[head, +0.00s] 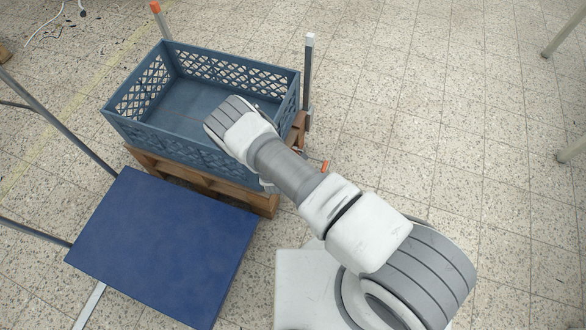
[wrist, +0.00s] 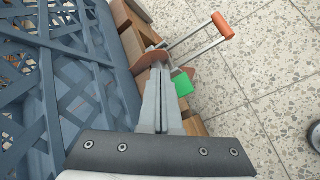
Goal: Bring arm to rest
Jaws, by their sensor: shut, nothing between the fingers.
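My arm (head: 290,172) reaches from the lower right up to the near right part of the crate in the head view. My gripper (wrist: 160,70) shows in the wrist view with its two grey fingers pressed together and nothing between them. It points down beside the outer wall of the blue-grey crate (wrist: 112,65), above the wooden pallet edge. In the head view the fingers are hidden behind my arm. I cannot tell whether the fingers touch the wood or the metal fitting below them.
The slatted crate (head: 215,60) looks empty and sits on a wooden pallet (head: 200,180). Posts (head: 308,85) stand at its corners. An orange-handled metal bracket (wrist: 222,25) and a green piece (wrist: 182,84) are near my fingers. A blue panel (head: 160,245) lies left.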

